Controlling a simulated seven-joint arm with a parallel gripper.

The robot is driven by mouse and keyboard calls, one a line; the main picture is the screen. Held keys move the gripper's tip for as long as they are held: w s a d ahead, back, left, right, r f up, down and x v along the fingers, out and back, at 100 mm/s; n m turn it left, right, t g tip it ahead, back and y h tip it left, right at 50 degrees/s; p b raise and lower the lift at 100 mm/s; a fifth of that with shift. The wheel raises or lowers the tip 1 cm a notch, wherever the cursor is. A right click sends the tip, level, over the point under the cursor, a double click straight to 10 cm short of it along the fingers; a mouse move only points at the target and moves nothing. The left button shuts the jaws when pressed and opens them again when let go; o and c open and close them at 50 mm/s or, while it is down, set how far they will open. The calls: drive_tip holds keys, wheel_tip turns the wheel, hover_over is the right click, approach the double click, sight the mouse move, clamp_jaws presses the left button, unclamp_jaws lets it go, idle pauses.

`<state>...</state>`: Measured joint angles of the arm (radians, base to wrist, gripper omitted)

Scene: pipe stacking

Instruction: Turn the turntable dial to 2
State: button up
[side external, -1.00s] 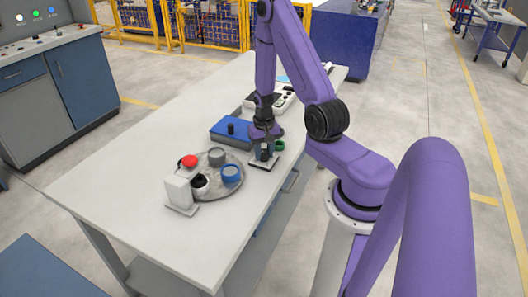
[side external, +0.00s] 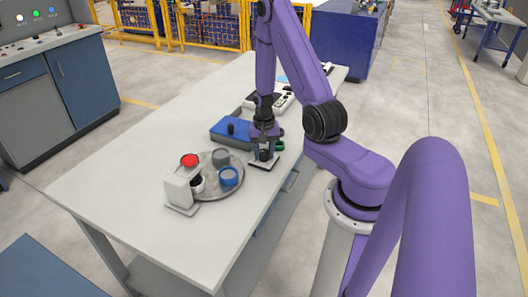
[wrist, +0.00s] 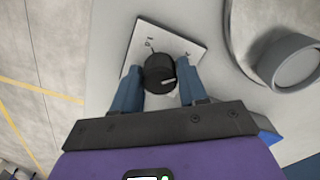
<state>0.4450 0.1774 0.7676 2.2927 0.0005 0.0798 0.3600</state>
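The dial is a round black knob (wrist: 158,68) with a short white pointer line, on a white square plate (wrist: 188,46). In the side view my gripper (side external: 264,150) points down over the white plate (side external: 262,166) at the table's right edge. The turntable (side external: 213,191) is a grey disc carrying a blue cup (side external: 228,176), a grey cup (side external: 221,157) and a white cup with dark contents (side external: 197,184), partly hidden.
The table's front left is clear.

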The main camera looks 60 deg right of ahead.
sight(262, 152)
drive_tip(key=shift+o, duration=1.1)
drive_tip(key=shift+r, duration=0.1)
wheel_tip(262, 152, up, 17)
drive_tip(key=shift+r, duration=0.15)
drive_tip(key=shift+a, duration=0.1)
drive_tip(key=s+a+r+n, duration=0.1)
drive_tip(key=a+r+n, duration=0.1)
drive_tip(key=a+n, duration=0.55)
drive_tip(key=s+a+r+n, duration=0.1)
drive_tip(key=a+n, duration=0.3)
drive_tip(key=a, duration=0.7)
drive_tip(key=s+a+r+n, duration=0.1)
drive_tip(key=s+a+n, duration=0.3)
drive_tip(key=s+n, duration=0.2)
drive_tip(key=s+a+r+n, duration=0.1)
drive_tip(key=s+a+n, duration=0.3)
drive_tip(key=s, duration=0.5)
drive_tip(key=shift+s+n, duration=0.35)
drive_tip(key=shift+n, duration=0.8)
